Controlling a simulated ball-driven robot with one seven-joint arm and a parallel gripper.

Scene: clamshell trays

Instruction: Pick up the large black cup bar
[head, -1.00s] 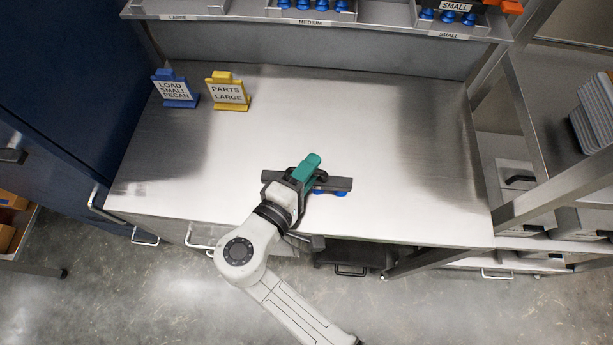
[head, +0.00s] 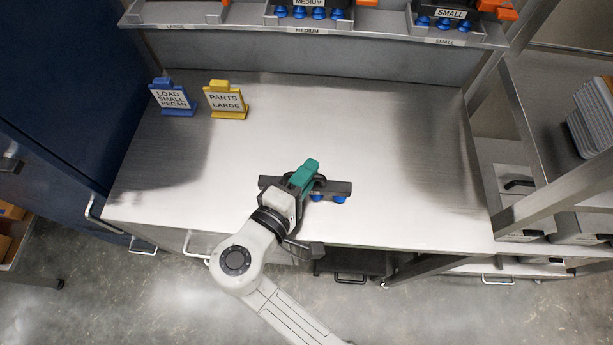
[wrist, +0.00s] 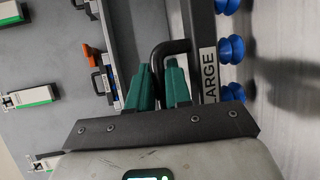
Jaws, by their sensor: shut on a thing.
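The large black cup bar (head: 340,188) is a dark bar with blue suction cups under it, near the front middle of the steel table. In the wrist view the bar (wrist: 202,18) carries a "LARGE" label, a black loop handle and several blue cups along its right side. My gripper (head: 306,172) has green fingers and is over the bar. In the wrist view my gripper (wrist: 160,85) has its two fingers on either side of the black handle and is shut on it. Whether the cups touch the table is hard to tell.
A blue "LOAD SMALL PECAN" sign (head: 173,98) and a yellow "PARTS LARGE" sign (head: 226,101) stand at the table's back left. A rack shelf (head: 300,41) behind holds medium bars (head: 309,12) and small bars (head: 447,22). The steel table (head: 390,130) is otherwise clear.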

